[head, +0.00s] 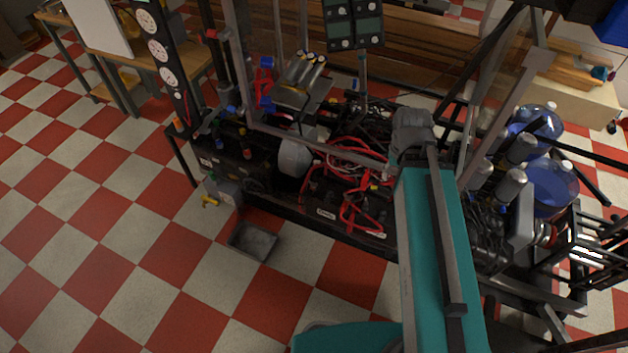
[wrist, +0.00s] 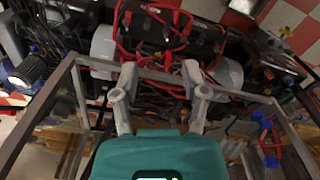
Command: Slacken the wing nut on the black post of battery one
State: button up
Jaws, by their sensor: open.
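Black batteries with red cables (head: 345,205) sit in the long dark tray on the rig, in the head view. The batteries and cables (wrist: 165,28) also show at the top of the wrist view. I cannot tell which is battery one, and its black post and wing nut are too small to make out. My gripper (wrist: 159,72) is open and empty in the wrist view, its two pale fingers pointing toward the batteries and apart from them. My teal arm covers part of the rig in the head view, and the fingers are not clear there.
A grey metal frame (wrist: 68,98) surrounds the gripper area, with a bar crossing near the fingertips. Blue bottles (head: 553,186) stand at the right of the rig. A grey tray (head: 253,241) lies on the checkered floor.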

jog(key=shift+o, duration=0.3)
jog(key=o, duration=0.4)
jog(key=shift+w+a+f, duration=0.15)
jog(key=shift+f, duration=0.05)
jog(key=shift+o, duration=0.3)
jog(key=shift+w+a+f+b, duration=0.1)
jog(key=shift+w+f+b, duration=0.15)
jog(key=shift+b, duration=0.2)
jog(key=m+b, duration=0.4)
jog(key=b, duration=2.3)
send_over(313, 183)
notch_tip(313, 183, down, 27)
jog(key=shift+w+f, duration=0.1)
jog(key=shift+f, duration=0.15)
notch_tip(313, 183, down, 14)
jog(key=b, duration=1.4)
jog(key=shift+r, duration=0.25)
